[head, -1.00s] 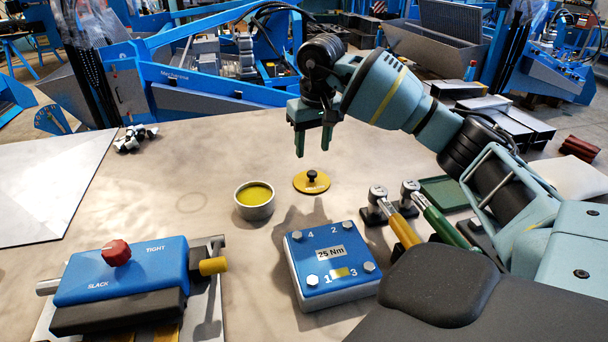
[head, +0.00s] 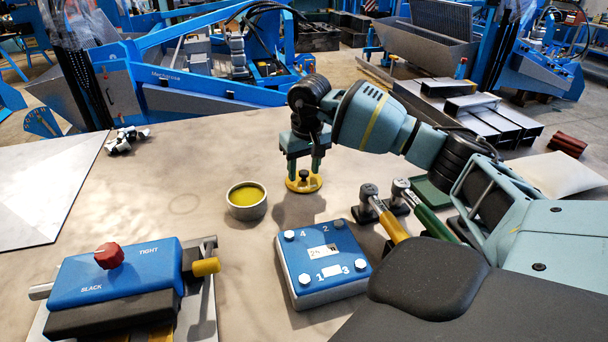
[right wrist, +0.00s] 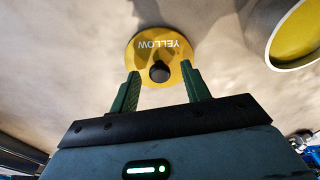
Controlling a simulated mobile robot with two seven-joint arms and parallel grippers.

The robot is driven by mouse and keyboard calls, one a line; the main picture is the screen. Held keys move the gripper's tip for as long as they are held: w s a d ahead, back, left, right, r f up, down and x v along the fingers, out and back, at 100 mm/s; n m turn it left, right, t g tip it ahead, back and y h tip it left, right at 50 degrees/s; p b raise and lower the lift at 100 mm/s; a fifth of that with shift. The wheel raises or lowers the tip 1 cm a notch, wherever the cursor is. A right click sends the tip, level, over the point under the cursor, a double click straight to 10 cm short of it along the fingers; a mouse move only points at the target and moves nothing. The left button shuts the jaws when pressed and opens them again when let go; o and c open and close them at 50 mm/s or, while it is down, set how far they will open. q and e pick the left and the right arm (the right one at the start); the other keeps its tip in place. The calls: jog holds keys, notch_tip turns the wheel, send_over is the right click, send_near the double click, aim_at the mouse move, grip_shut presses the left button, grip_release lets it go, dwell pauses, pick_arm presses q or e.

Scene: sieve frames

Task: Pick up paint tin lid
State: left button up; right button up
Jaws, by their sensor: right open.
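The paint tin lid (head: 304,183) is a yellow disc with a black knob, lying on the table in the head view. In the right wrist view the lid (right wrist: 160,50) carries the word YELLOW, and its knob (right wrist: 160,72) stands toward the fingers. My right gripper (head: 303,173) is open just above the lid, fingers pointing down. In the right wrist view the green fingertips (right wrist: 160,82) are on either side of the knob, with gaps and nothing held. The open paint tin (head: 247,203), with yellow paint inside, stands left of the lid. My left gripper is not in view.
A blue box with numbered bolts (head: 325,262) stands in front of the lid. Two torque tools with yellow (head: 388,220) and green (head: 425,213) handles lie to the right. A blue SLACK/TIGHT device (head: 125,270) is at front left.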

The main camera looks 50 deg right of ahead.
aim_at(304, 172)
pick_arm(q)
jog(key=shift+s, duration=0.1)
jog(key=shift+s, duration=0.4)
pick_arm(e)
grip_shut()
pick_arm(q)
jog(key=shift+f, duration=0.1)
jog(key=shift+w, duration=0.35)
pick_arm(e)
notch_tip(304, 172, up, 10)
jog(key=shift+a, duration=0.1)
